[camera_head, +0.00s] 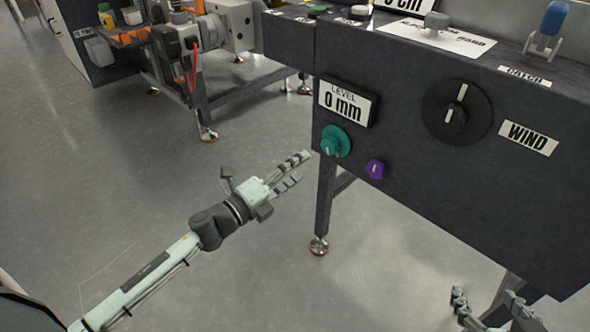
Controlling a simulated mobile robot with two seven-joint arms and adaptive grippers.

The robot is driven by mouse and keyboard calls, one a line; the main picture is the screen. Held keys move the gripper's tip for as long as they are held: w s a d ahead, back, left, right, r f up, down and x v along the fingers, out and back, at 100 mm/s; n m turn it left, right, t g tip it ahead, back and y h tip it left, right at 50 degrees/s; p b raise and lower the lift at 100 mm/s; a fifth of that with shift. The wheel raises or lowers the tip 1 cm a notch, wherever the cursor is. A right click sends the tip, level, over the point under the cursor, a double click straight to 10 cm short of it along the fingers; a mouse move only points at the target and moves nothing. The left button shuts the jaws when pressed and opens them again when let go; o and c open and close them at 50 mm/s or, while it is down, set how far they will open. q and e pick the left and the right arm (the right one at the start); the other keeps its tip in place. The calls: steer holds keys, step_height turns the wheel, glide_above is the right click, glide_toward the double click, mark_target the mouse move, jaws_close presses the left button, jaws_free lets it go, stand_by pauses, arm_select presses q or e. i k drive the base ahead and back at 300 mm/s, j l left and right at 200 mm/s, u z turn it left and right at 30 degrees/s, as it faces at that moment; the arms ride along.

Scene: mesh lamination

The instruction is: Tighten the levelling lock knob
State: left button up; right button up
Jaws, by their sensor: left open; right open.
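The dark machine panel carries a "LEVEL 0 mm" display (347,103). Below it are a teal knob (335,141) with a pointer mark and a smaller purple knob (375,169) to its lower right. Neither knob has a label that tells which is the levelling lock. My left gripper (298,172) is open and empty, to the left of and a little below the teal knob, apart from the panel. My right gripper (487,302) shows only in part at the bottom right edge, open, below the panel and away from both knobs.
A large black dial (456,111) and a "WIND" label (528,138) sit further right on the panel. A blue-topped latch (548,28) stands on the machine top. Another machine (200,40) stands behind at the upper left. The grey floor (110,180) is open at left.

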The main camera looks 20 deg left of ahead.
mark_target(375, 168)
steer(key=k, duration=1)
